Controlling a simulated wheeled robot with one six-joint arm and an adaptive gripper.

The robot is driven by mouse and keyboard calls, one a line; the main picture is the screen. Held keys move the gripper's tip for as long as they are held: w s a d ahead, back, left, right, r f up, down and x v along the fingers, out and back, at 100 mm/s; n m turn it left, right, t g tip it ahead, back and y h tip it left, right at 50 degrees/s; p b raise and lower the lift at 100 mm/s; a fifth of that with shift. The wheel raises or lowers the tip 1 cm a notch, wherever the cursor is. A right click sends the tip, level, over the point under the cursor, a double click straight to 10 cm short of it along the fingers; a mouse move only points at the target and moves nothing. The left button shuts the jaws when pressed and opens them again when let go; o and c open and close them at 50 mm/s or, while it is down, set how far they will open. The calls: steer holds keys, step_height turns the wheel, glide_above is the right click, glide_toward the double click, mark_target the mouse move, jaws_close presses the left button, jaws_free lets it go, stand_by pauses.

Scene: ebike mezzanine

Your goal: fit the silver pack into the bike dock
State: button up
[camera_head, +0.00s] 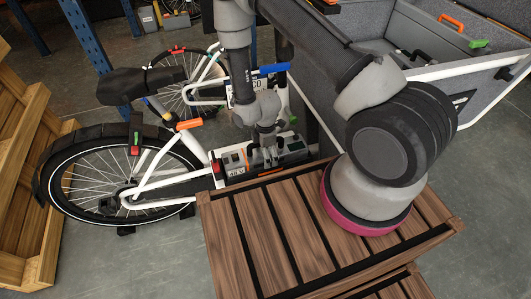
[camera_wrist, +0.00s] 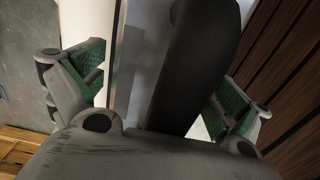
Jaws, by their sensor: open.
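The silver pack (camera_head: 236,160) lies low in the white bike's frame, in the area of the bike dock (camera_head: 237,174), which bears a "48 V" label. How fully the pack is seated cannot be told. My gripper (camera_head: 266,153) is right above the pack, pointing down, and hides its middle. In the wrist view, my gripper (camera_wrist: 160,90) is open. Its green-padded fingers stand on either side of a thick dark bar (camera_wrist: 190,70), perhaps the pack's handle, with gaps on both sides. A pale silver surface (camera_wrist: 128,60) shows beside the bar.
A slatted wooden bench (camera_head: 255,235) stands in front of the dock, close to my arm. The rear wheel (camera_head: 95,185) and wooden pallets (camera_head: 30,160) are at left. A grey cargo box (camera_head: 440,60) is at the right. The floor at lower left is clear.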

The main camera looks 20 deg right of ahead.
step_height(320, 180, up, 11)
steer(key=shift+r, duration=0.6)
